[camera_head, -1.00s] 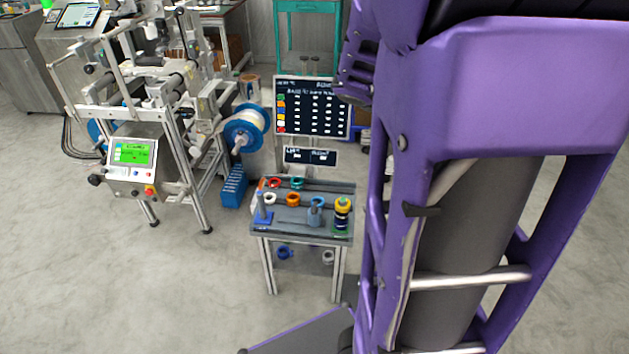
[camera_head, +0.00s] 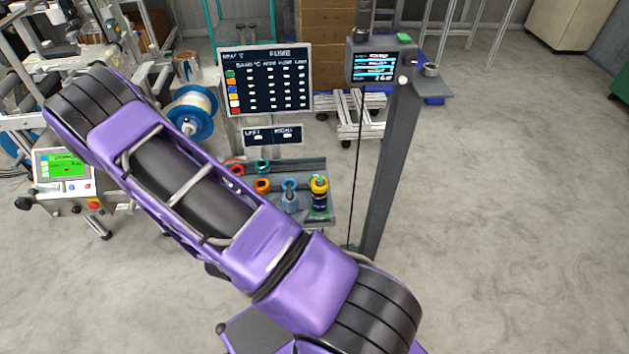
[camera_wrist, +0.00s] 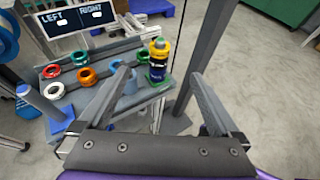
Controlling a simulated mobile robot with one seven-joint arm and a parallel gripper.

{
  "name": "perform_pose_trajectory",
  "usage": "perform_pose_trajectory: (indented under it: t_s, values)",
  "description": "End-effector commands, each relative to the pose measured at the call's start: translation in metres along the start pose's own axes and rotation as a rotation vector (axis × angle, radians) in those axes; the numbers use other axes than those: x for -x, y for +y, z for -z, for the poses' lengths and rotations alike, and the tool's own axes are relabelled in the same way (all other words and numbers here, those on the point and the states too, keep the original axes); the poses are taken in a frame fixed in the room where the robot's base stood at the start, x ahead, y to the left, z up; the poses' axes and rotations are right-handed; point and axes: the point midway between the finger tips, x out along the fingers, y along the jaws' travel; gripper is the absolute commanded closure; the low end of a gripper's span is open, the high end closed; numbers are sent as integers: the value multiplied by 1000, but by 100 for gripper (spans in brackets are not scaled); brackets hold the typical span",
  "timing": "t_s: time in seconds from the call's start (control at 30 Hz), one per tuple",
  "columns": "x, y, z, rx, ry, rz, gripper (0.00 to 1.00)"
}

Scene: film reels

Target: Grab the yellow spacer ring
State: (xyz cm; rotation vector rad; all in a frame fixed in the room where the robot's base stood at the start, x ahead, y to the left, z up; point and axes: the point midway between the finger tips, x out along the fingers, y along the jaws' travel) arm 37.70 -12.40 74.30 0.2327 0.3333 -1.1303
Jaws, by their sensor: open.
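The yellow spacer ring (camera_head: 319,184) sits on top of a stack of darker rings near the right side of a small grey table. In the wrist view the yellow ring (camera_wrist: 159,47) tops the dark stack, ahead of and between the fingers as seen from the camera. My gripper (camera_wrist: 165,78) is open and empty, with its two grey fingers apart and clear of the stack. In the head view the gripper is hidden behind my purple arm.
A dark post (camera_head: 388,160) with a screen stands just right of the table. Open floor (camera_head: 520,200) lies farther right.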

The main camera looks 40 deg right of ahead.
Motion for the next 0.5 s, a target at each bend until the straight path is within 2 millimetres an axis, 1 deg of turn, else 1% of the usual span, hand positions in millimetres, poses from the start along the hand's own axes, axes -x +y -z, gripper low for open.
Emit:
perform_pose_trajectory:
  t_s: [0.03, 0.07, 0.17, 0.4, 0.5]
  values:
    - [-3, -1, 5, 15, 7, 0, 1]
    - [-6, -2, 6, 19, 9, 0, 1]
    - [-24, -3, 7, 22, 8, 2, 1]
    - [-77, -2, 7, 18, 8, 2, 1]
    - [-97, -2, 7, 17, 7, 1, 1]
